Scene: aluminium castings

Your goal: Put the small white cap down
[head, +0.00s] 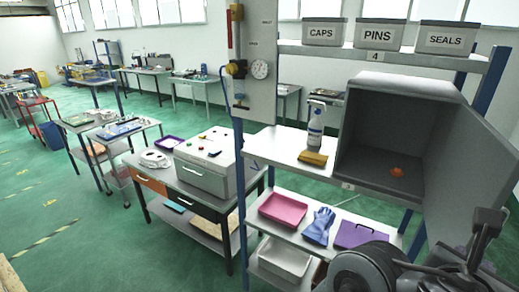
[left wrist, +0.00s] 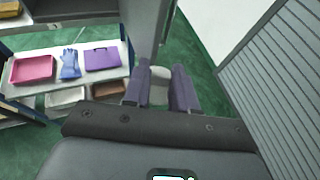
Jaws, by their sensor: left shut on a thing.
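The small white cap (left wrist: 159,88) shows as a pale, short, rounded piece between the fingers in the left wrist view. My left gripper (left wrist: 161,70) is shut on it, and the fingers hide its sides. The green floor lies below and beyond the fingertips. In the head view, dark parts of my arm fill the lower right corner, in front of the shelf unit. The cap cannot be made out there. My right gripper is in neither view.
An open grey box (head: 385,135) on the shelf holds a small orange piece (head: 397,172). A spray bottle (head: 316,125) and yellow sponge (head: 313,157) stand left of it. Below are a pink tray (head: 283,209), blue gloves (head: 319,226) and a purple item (head: 354,235). A ribbed grey panel (left wrist: 280,80) rises right of my gripper.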

